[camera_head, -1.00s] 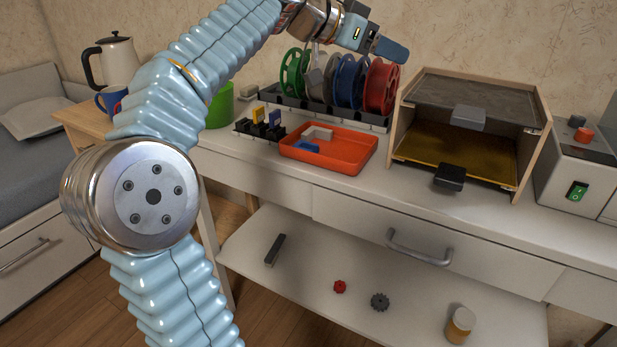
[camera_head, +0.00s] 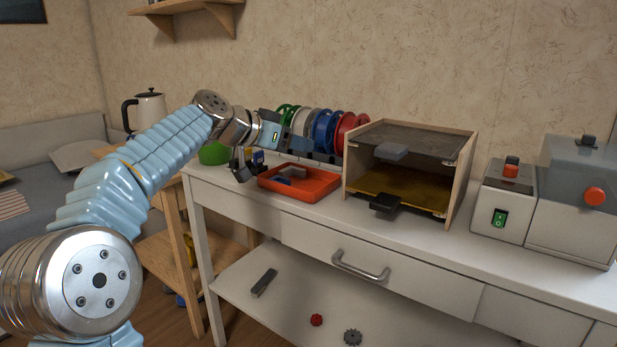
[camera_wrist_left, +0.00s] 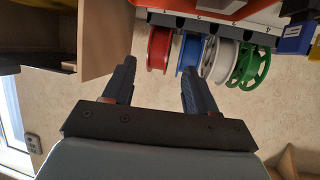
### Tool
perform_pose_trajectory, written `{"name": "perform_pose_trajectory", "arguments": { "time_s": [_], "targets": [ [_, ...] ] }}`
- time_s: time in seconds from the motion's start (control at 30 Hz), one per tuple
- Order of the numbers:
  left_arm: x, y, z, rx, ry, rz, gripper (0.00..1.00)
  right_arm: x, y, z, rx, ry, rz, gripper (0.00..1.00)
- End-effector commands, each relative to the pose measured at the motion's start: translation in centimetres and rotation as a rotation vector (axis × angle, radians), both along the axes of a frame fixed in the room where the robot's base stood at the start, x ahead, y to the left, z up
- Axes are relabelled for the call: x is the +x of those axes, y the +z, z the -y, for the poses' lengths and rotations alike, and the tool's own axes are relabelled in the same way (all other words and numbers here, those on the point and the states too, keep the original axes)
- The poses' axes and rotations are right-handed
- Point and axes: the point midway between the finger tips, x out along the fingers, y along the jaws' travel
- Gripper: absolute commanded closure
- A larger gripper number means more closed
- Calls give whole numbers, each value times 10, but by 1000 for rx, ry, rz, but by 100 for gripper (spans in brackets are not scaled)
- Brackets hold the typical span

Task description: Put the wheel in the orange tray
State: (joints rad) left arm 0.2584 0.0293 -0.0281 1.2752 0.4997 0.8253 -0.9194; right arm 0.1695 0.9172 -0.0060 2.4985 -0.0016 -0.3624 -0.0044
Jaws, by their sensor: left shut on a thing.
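The orange tray (camera_head: 318,190) sits on the white table, with a pale piece (camera_head: 292,172) and a blue piece (camera_head: 282,180) in it. My left gripper (camera_head: 297,144) is above and behind the tray, in front of the spools, pointing right. In the left wrist view my left gripper (camera_wrist_left: 157,75) shows both fingers, spaced apart. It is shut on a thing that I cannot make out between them. I cannot pick out the wheel for sure. A red gear (camera_head: 317,320) and a dark gear (camera_head: 352,337) lie on the lower shelf. My right gripper is out of view.
Behind the tray stand several spools, with a red one (camera_head: 346,127) at the right end. An open-front wooden box (camera_head: 460,180) stands right of the tray. Farther right is a grey machine (camera_head: 575,205). The tabletop front strip is clear.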

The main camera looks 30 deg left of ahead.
Motion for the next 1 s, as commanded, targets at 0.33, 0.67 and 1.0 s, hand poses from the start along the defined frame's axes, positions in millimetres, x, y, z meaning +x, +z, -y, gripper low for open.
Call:
{"name": "perform_pose_trajectory", "arguments": {
  "time_s": [0.33, 0.67, 1.0],
  "targets": [
    [33, -42, 16, -1, -1, 0, 72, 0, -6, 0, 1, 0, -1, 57],
    [46, -90, 21, -1, 1, -3, 87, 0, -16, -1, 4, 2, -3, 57],
    [46, -93, 22, -1, 0, 0, 88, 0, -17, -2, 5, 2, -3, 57]
  ]
}}
